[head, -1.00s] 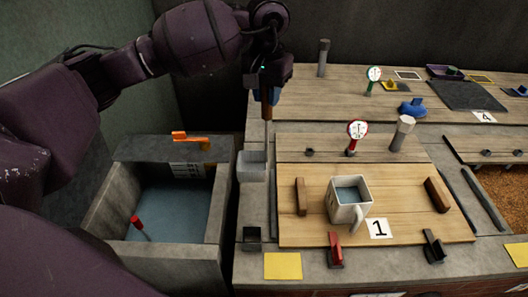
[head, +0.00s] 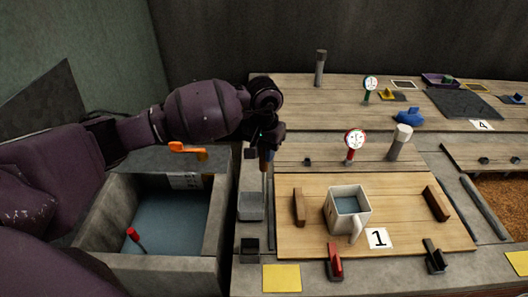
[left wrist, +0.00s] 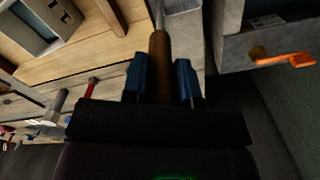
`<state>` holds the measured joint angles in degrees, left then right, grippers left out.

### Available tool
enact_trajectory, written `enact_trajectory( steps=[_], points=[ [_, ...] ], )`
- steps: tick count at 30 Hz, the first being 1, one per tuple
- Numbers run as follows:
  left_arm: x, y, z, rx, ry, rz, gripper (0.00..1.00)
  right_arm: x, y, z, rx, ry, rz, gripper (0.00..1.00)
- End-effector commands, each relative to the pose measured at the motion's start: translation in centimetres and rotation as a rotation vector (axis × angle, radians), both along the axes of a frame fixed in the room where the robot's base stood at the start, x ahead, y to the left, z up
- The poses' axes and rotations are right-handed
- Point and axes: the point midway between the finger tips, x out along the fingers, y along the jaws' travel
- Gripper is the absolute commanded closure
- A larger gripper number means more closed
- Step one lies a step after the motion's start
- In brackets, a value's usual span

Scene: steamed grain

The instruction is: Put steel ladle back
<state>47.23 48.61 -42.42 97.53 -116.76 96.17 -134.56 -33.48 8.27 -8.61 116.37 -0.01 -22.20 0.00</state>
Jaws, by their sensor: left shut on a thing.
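My left gripper (head: 265,153) is shut on the brown handle (head: 263,164) of the steel ladle. In the left wrist view the brown handle (left wrist: 158,62) sits between the blue fingers, with the steel shaft (left wrist: 158,14) beyond it. In the head view the ladle hangs upright, its thin shaft pointing down at the right side of a small grey open box (head: 250,213). The ladle's bowl is not clearly visible, so I cannot tell whether it is inside the box. My right gripper is not in view.
A water basin (head: 90,245) with an orange lever (head: 188,149) stands left of the box. A white mug (head: 348,207) stands on the wooden board to the right, between brown blocks. A small dark holder (head: 250,250) is in front of the box. A red-rimmed gauge (head: 354,143) stands behind.

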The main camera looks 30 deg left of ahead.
Motion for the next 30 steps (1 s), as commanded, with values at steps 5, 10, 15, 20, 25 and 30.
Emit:
enact_trajectory(
  steps=[5, 10, 15, 20, 25, 30],
  points=[
    [0.06, -0.03, -0.31, -0.001, -0.003, -0.001, 1.0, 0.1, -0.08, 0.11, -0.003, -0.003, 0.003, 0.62],
    [0.06, -0.01, -0.44, -0.001, -0.003, -0.001, 1.0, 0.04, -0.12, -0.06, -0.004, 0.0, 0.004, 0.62],
    [0.05, -0.01, -0.67, -0.001, -0.002, 0.0, 0.64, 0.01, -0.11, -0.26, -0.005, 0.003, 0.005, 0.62],
    [0.04, -0.02, -0.64, -0.001, -0.002, -0.001, 0.48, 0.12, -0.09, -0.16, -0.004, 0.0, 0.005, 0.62],
    [0.04, -0.02, -0.64, -0.001, -0.002, -0.001, 0.48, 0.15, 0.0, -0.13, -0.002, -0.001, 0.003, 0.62],
    [0.03, -0.05, 0.01, -0.001, -0.004, -0.001, 0.48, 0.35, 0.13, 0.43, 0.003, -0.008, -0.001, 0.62]
  ],
)
